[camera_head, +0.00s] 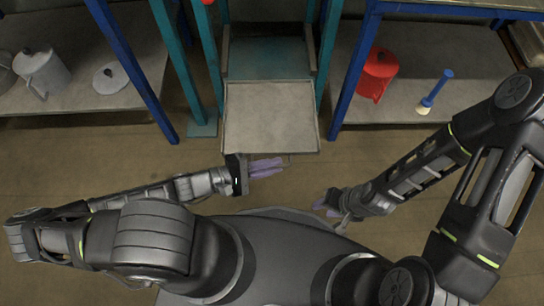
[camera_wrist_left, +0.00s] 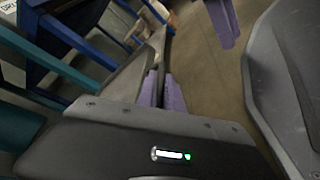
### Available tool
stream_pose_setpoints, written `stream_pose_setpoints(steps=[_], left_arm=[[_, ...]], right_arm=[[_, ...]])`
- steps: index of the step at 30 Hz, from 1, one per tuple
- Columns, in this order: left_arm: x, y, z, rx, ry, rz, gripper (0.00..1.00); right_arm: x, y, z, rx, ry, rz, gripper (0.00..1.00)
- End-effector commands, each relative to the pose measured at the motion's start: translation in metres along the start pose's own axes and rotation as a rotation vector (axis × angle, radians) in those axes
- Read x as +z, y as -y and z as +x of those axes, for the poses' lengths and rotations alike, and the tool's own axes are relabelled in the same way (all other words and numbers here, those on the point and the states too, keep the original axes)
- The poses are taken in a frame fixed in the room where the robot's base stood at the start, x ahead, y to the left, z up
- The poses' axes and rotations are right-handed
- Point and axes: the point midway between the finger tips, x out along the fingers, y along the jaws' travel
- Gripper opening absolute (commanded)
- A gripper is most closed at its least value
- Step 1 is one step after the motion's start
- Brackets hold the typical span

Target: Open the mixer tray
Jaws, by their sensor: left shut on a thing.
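The mixer tray (camera_head: 270,118) is a flat grey panel with a raised rim. It sticks out toward me from the teal frame in the middle of the head view. My left gripper (camera_head: 268,167) has purple fingers at the tray's near edge, shut on its thin handle. In the left wrist view the fingers (camera_wrist_left: 162,90) are close together beside the tray edge (camera_wrist_left: 133,76); the grip itself is mostly hidden. My right gripper (camera_head: 326,208) hangs apart from the tray, lower right; its finger gap is unclear. Its purple fingers also show in the left wrist view (camera_wrist_left: 222,22).
Blue posts (camera_head: 356,75) flank the tray. The left shelf holds a grey watering can (camera_head: 42,72) and a grey lid (camera_head: 111,78). The right shelf holds a red can (camera_head: 377,74) and a blue-handled tool (camera_head: 436,92). Bare floor (camera_head: 120,160) lies in front.

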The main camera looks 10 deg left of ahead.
Motion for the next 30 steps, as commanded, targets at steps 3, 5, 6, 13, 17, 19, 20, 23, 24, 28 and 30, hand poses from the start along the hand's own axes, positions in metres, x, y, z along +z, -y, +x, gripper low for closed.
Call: stream_pose_setpoints(steps=[3, 5, 6, 13, 17, 19, 20, 23, 24, 28, 30], left_arm=[[0.0, 0.0, 0.0, 0.0, 0.0, 0.0, 0.0], [0.0, 0.0, 0.0, 0.0, 0.0, 0.0, 0.0], [-0.001, 0.0, 0.0, 0.0, 0.0, 0.0, 0.13], [-0.001, 0.0, 0.0, -0.001, 0.0, 0.0, 0.2], [-0.001, 0.0, -0.001, -0.001, -0.001, -0.001, 0.2], [-0.001, -0.001, -0.004, -0.002, -0.002, 0.0, 0.2], [-0.001, -0.001, -0.007, -0.002, -0.002, 0.0, 0.2], [-0.001, -0.002, -0.018, -0.002, -0.004, 0.0, 0.2], [-0.001, -0.002, -0.025, -0.003, -0.005, -0.001, 0.2], [0.0, -0.002, -0.047, -0.004, -0.005, -0.002, 0.2], [0.0, -0.002, -0.059, -0.003, -0.005, -0.002, 0.2]], right_arm=[[0.0, 0.0, 0.0, 0.0, 0.0, 0.0, 0.36], [0.0, 0.0, 0.0, 0.0, 0.0, 0.0, 0.36], [0.0, 0.0, 0.0, 0.0, 0.0, 0.0, 0.36], [0.0, 0.0, 0.0, 0.0, 0.0, 0.0, 0.36], [0.0, 0.0, -0.001, 0.0, 0.0, 0.0, 0.36], [0.0, 0.001, -0.002, 0.0, 0.001, 0.0, 0.36], [0.0, 0.002, -0.003, 0.0, 0.001, 0.0, 0.36], [0.002, 0.005, -0.009, -0.002, 0.004, -0.002, 0.36], [0.002, 0.006, -0.011, -0.003, 0.006, -0.003, 0.36], [0.005, 0.011, -0.02, -0.006, 0.013, -0.007, 0.36], [0.006, 0.014, -0.023, -0.008, 0.016, -0.009, 0.36]])
